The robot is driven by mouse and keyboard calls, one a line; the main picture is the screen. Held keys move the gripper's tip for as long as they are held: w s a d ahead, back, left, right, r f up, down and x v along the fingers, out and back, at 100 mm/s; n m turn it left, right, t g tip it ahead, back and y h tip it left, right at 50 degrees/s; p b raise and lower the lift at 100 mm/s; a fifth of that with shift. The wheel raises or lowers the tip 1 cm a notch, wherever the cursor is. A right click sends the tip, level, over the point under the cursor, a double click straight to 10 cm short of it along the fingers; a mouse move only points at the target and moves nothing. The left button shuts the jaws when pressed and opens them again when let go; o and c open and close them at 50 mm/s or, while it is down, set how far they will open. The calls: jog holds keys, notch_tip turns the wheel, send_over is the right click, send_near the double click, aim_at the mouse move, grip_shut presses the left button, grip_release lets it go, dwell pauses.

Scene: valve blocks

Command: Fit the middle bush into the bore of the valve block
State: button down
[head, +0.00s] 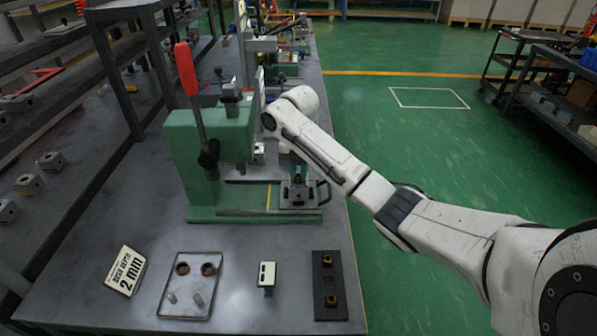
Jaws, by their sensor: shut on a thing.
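My gripper (298,170) points down at the right side of the green press, shut on a small brass-coloured bush (297,181). The bush is mostly hidden between the fingers. A grey metal block (298,196), which looks like the valve block, sits on the press base just below the bush. I cannot tell whether the bush touches the block or is in its bore. A black holder (321,313) at the front right of the bench carries two brass bushes, one at the far end (328,260) and one nearer (331,300), with a gap between them.
The green press (205,150) with its red-handled lever (187,70) stands left of my gripper. A dark shelf (100,180) stands left.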

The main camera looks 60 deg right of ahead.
jog(key=c, duration=0.9)
grip_release()
notch_tip(320, 180, up, 11)
jog(key=p, duration=0.3)
jog(key=shift+f, duration=0.1)
dwell(0.6)
